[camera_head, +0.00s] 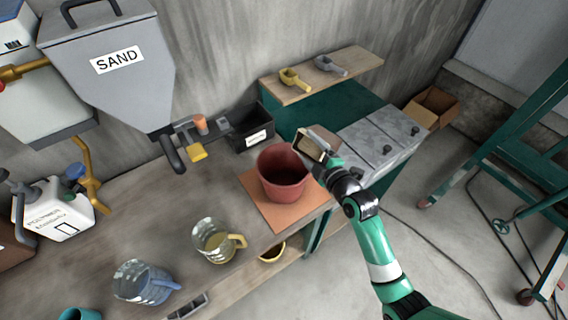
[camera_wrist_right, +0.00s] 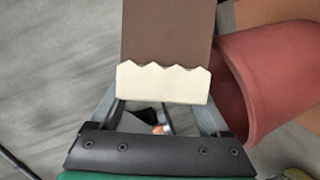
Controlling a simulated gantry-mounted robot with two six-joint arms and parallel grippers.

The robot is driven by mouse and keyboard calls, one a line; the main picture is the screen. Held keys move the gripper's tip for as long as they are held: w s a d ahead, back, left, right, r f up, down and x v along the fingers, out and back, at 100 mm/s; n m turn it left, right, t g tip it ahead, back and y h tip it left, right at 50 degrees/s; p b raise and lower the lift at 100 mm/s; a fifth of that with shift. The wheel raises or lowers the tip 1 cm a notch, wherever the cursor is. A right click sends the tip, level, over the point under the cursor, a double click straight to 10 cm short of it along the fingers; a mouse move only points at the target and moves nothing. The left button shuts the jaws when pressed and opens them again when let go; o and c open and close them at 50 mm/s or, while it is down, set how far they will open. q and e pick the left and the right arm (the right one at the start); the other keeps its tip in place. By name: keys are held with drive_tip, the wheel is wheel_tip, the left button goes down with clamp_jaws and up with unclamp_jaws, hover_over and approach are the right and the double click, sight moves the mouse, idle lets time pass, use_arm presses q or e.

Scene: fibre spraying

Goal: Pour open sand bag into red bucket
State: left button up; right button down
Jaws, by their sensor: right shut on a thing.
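The red bucket (camera_head: 284,187) stands upright on an orange-brown mat (camera_head: 255,208) on the bench, its mouth open upward. My right gripper (camera_head: 322,160) is shut on the sand bag (camera_head: 309,147), above the bucket's right rim. In the right wrist view the bag (camera_wrist_right: 167,40) is brown with a cream jagged edge, between the fingers of the gripper (camera_wrist_right: 163,108). The bucket (camera_wrist_right: 262,85) shows to the right there, partly hidden behind the bag and a finger. No sand is seen falling. My left gripper is not in view.
A grey sand hopper (camera_head: 120,85) hangs at the upper left. A black bin (camera_head: 250,128) stands behind the bucket, a grey lidded box (camera_head: 375,142) to its right. Clear jugs (camera_head: 214,240) (camera_head: 140,284) stand at the front left. A green frame (camera_head: 525,130) is far right.

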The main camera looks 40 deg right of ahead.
drive_tip(key=shift+a+r+n+h+b, duration=0.2)
drive_tip(key=shift+n+h+b, duration=0.1)
drive_tip(key=shift+n+b, duration=0.3)
idle(0.3)
drive_tip(key=shift+a+f, duration=0.2)
drive_tip(key=shift+a, duration=0.05)
drive_tip(key=shift+a+f+n+t+b, duration=0.5)
drive_tip(key=shift+a+n+b, duration=0.25)
drive_tip(key=shift+b, duration=0.15)
drive_tip(key=shift+s+a+r+n+t+h+b, duration=0.1)
drive_tip(key=shift+a+n+t+h+b, duration=0.25)
drive_tip(key=shift+n+b, duration=0.6)
idle(1.0)
drive_tip(key=shift+a+n, duration=0.1)
drive_tip(key=shift+n, duration=0.5)
drive_tip(key=shift+a+r+n+t+p, duration=0.25)
drive_tip(key=shift+r+n+t+p, duration=0.3)
drive_tip(key=shift+r+n, duration=0.3)
idle(2.6)
